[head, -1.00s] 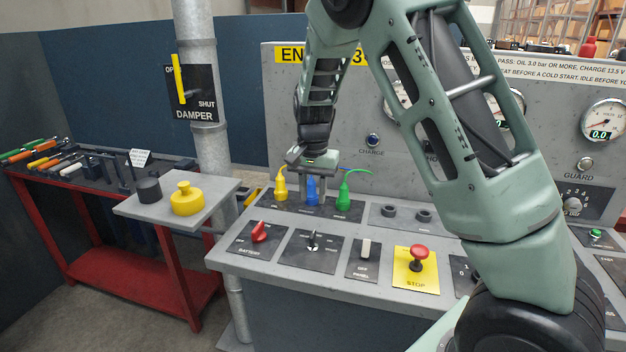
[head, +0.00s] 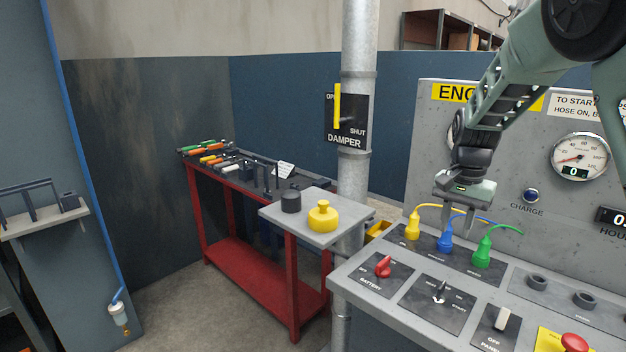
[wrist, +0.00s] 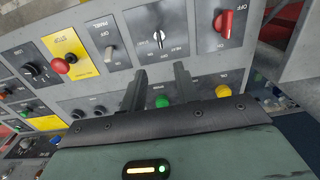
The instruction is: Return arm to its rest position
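My gripper (head: 459,219) hangs fingers down just above the row of plugs at the back of the engine panel (head: 345,285). In the wrist view its two fingers (wrist: 159,92) stand apart with nothing seen held between them. The yellow plug (head: 412,228), blue plug (head: 445,241) and green plug (head: 482,252) stand upright in the panel with their cables. The wrist view shows the green plug (wrist: 162,101) beyond the gap between the fingers and the yellow plug (wrist: 223,91) to the right. The blue plug is not clear there.
The panel carries a red battery switch (head: 383,267), a start switch (head: 439,292) and a red stop button (head: 574,342). Floor shows further left.

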